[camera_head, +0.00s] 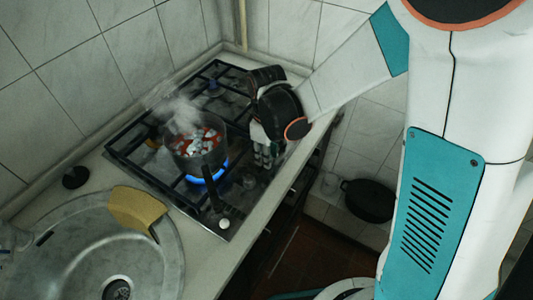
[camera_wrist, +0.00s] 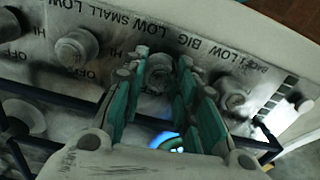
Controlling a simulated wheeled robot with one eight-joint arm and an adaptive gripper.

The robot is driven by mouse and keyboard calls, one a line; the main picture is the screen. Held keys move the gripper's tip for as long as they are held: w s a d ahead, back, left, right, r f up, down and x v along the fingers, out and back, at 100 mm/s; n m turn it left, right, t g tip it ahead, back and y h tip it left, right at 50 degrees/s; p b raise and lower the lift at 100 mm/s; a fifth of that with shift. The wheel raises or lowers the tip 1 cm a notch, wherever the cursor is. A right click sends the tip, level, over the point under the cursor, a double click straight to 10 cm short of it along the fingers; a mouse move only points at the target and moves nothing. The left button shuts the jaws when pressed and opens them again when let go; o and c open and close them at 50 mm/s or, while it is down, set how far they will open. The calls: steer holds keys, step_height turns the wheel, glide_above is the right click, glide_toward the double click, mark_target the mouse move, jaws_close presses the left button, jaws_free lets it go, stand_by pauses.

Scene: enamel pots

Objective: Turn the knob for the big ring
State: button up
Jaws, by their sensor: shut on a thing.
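In the wrist view, the knob (camera_wrist: 158,74) by the upside-down word "BIG" sits between the teal fingers of my gripper (camera_wrist: 160,70), which is shut on it. The fingers partly hide its sides. In the head view, my gripper (camera_head: 264,158) points down at the right edge of the hob (camera_head: 130,148), where the knob is hidden. A blue flame (camera_head: 215,170) burns under a steaming dark pot (camera_head: 200,140) with red-and-white contents. The flame also shows in the wrist view (camera_wrist: 170,138).
Other knobs sit on the strip, one to the left (camera_wrist: 76,48) and one to the right (camera_wrist: 232,95). A black pan (camera_head: 368,200) stands lower, right of the counter.

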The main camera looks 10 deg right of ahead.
steer(key=m, duration=1.1)
steer(key=shift+b, duration=0.3)
steer(key=m, duration=0.4)
steer(key=shift+m, duration=0.3)
steer(key=m, duration=1.2)
steer(key=shift+m, duration=0.3)
steer(key=o, duration=1.1)
